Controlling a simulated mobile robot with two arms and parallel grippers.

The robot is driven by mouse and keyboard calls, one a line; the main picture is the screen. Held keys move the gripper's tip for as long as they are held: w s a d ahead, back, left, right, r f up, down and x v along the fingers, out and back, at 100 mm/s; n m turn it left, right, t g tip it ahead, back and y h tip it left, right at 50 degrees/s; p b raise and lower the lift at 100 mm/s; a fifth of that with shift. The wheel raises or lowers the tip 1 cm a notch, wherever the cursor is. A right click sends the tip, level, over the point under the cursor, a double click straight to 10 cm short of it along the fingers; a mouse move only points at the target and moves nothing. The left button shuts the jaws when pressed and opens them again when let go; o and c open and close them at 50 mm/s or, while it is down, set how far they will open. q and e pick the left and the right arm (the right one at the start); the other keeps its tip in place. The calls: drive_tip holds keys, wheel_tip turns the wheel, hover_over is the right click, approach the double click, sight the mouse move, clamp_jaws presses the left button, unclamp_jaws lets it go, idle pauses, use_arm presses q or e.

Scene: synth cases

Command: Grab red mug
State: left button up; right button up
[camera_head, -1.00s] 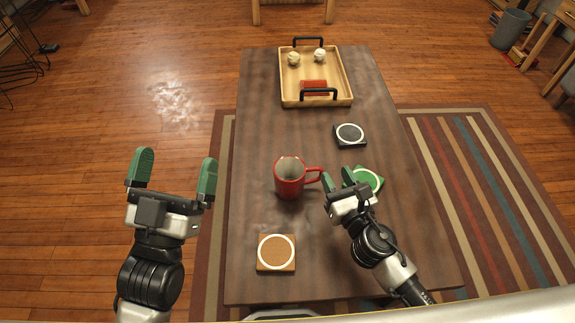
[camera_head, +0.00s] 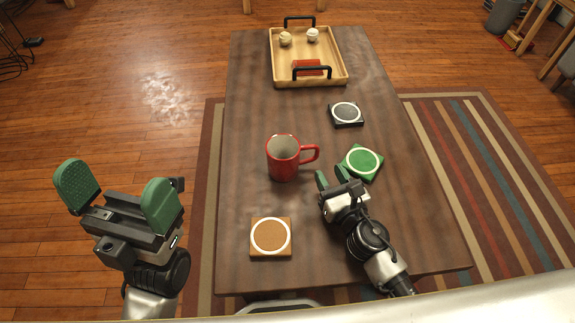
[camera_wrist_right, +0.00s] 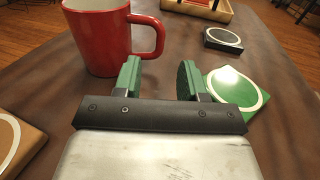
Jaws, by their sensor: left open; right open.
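The red mug (camera_head: 282,160) stands upright on the dark wooden table, its handle pointing right in the head view. In the right wrist view the mug (camera_wrist_right: 98,40) is just ahead and left, its handle beyond the left finger. My right gripper (camera_head: 331,177) is open and empty, low over the table, just in front and to the right of the mug. Its green fingers (camera_wrist_right: 160,80) also show in the right wrist view, with nothing between them. My left gripper (camera_head: 118,196) is open and empty, left of the table, away from the mug.
A green coaster (camera_head: 362,162) lies right of the mug, close to my right gripper. A black coaster (camera_head: 346,114) lies behind it, and a brown coaster (camera_head: 271,238) near the front. A wooden tray (camera_head: 341,72) with black handles holds two small pale balls and a red item.

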sight(318, 155)
drive_tip(key=shift+p+x, duration=0.35)
drive_tip(key=shift+x, duration=3.4)
drive_tip(key=shift+d+f, duration=0.1)
drive_tip(key=shift+f, duration=0.1)
clamp_jaws()
